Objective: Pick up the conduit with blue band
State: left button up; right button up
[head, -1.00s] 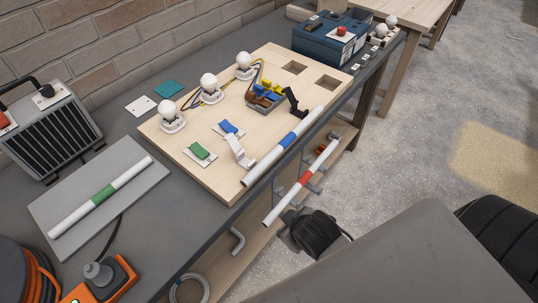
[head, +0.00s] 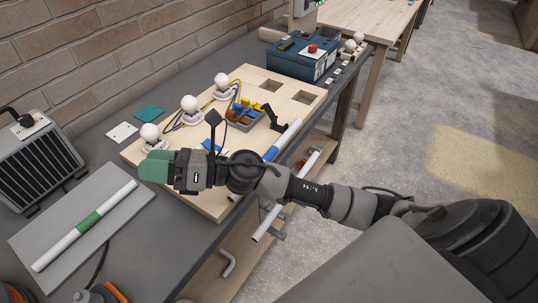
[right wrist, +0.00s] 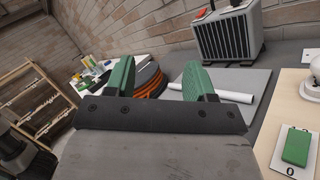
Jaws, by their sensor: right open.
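The conduit with blue band (head: 270,153) is a white tube at the right edge of the wooden board (head: 240,85). My right arm hides its lower middle in the head view. The conduit with red band (head: 262,222) sits lower, off the bench's front side, also partly hidden by my arm. The conduit with green band (head: 88,222) lies on a grey panel at the left. My right gripper (head: 158,168) has green fingertips and is left of the blue-banded conduit, above the bench. In the right wrist view its fingers (right wrist: 158,82) are apart and empty. My left gripper is not in view.
Bulbs on sockets (head: 189,104) and wires stand on the board. A black bracket (head: 272,117) rises close to the blue-banded conduit's far end. A blue box (head: 303,55) stands behind. A heater (head: 35,160) is at the left. An orange cable reel (right wrist: 148,80) shows in the right wrist view.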

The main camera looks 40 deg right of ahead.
notch_tip(320, 180, down, 4)
jog(key=d+n+g+h, duration=0.1)
jog(key=n+g+h, duration=0.2)
jog(key=n+g, duration=0.55)
jog(key=n+g+h, duration=0.2)
jog(key=n+h, duration=0.6)
jog(key=h, duration=0.7)
send_over(269, 152)
notch_tip(269, 152, down, 4)
jog(key=shift+t, duration=0.25)
jog(key=f, duration=0.1)
jog(key=f+p, duration=0.1)
jog(key=f, duration=0.2)
jog(key=shift+s+a+f, duration=0.1)
jog(key=shift+a+f, duration=0.1)
jog(key=shift+a, duration=0.05)
jog(key=f+p, duration=0.1)
jog(key=f, duration=0.2)
jog(key=f+p, duration=0.1)
jog(key=shift+d+f+p, duration=0.25)
jog(key=shift+f+p, duration=0.05)
jog(key=shift+f, duration=0.4)
grip_shut()
jog(key=shift+r, duration=0.1)
